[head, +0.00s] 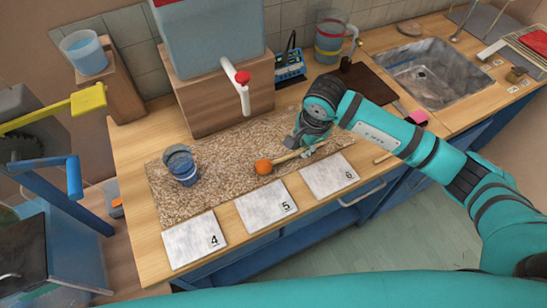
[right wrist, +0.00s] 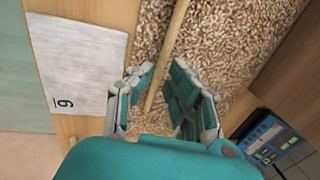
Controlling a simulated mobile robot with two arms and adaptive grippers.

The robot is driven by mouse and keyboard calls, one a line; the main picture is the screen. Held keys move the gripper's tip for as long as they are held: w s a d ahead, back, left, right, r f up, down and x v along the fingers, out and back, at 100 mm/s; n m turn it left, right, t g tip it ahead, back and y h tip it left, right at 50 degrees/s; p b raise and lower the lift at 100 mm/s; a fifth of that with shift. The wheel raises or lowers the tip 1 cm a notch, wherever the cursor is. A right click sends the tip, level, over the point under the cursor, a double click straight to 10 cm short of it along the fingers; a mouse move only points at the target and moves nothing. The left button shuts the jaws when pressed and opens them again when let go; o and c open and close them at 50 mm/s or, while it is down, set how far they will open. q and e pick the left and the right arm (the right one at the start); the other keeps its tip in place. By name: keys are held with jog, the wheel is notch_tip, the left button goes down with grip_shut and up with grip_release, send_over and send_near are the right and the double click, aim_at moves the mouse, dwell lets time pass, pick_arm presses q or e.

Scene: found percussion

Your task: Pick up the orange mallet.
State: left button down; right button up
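The orange mallet lies on the speckled tan mat (head: 225,205), with its round orange head (head: 263,167) to the left and its pale wooden handle (head: 287,158) running right toward my right gripper (head: 303,142). In the right wrist view the handle (right wrist: 173,38) runs between the two spread teal fingers of the right gripper (right wrist: 163,75), with a gap on each side. The right gripper is open and holds nothing. The mallet's head is out of the right wrist view. My left gripper is not in view.
A blue cup (head: 184,170) stands on the mat to the left. Numbered white cards 4 (head: 190,240), 5 (head: 262,208) and 6 (head: 325,178) lie along the front. A water tank on a wooden block (head: 225,95) with a white tap (head: 240,85) stands behind. A sink (head: 430,75) is at right.

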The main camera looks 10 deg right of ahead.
jog(key=shift+w+a+f, duration=0.1)
jog(key=shift+w+f, duration=0.05)
jog(key=shift+f, duration=0.75)
jog(key=shift+c, duration=0.3)
grip_shut()
jog(key=shift+r, duration=0.1)
